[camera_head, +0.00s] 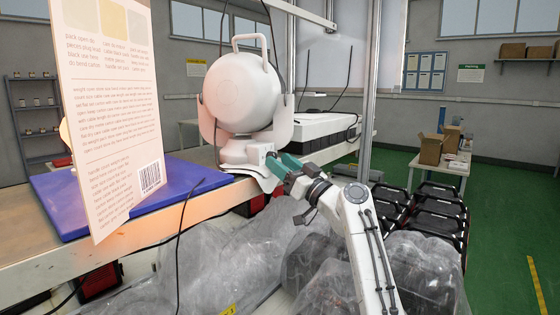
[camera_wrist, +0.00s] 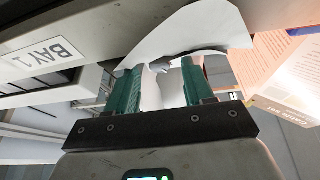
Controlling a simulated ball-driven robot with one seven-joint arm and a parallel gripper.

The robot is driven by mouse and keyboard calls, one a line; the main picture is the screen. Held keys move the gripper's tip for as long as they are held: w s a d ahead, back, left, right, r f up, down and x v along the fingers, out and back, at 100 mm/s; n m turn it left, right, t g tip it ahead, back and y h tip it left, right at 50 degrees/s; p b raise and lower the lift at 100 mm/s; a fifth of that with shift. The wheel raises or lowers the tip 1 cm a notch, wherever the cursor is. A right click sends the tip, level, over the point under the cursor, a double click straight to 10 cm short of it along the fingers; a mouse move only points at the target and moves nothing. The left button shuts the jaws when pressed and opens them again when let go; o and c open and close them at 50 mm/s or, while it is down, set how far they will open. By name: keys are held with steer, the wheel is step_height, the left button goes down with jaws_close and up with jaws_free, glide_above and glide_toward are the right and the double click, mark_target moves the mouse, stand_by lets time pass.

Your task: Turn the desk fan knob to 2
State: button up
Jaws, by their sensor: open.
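The white desk fan (camera_head: 240,95) stands upright on the bench, its round head seen from behind or the side with a handle on top. Its base (camera_head: 245,151) is low, near the bench edge. My gripper (camera_head: 279,164) has teal fingers and is at the right side of the base. In the wrist view my gripper (camera_wrist: 165,74) is open, its two fingers apart. A small grey piece, perhaps the knob (camera_wrist: 159,67), shows between or just beyond the fingertips. The knob's setting and any contact cannot be made out.
A tall printed card (camera_head: 112,110) stands on a blue mat (camera_head: 185,184) at left. A white box (camera_head: 318,126) lies behind the fan. Clear plastic-wrapped goods (camera_head: 225,265) crowd the floor below.

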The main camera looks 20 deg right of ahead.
steer(key=shift+w+a+r, duration=0.2)
steer(key=shift+w+a, duration=0.1)
steer(key=shift+w, duration=0.15)
steer(key=shift+c, duration=0.4)
jaws_close()
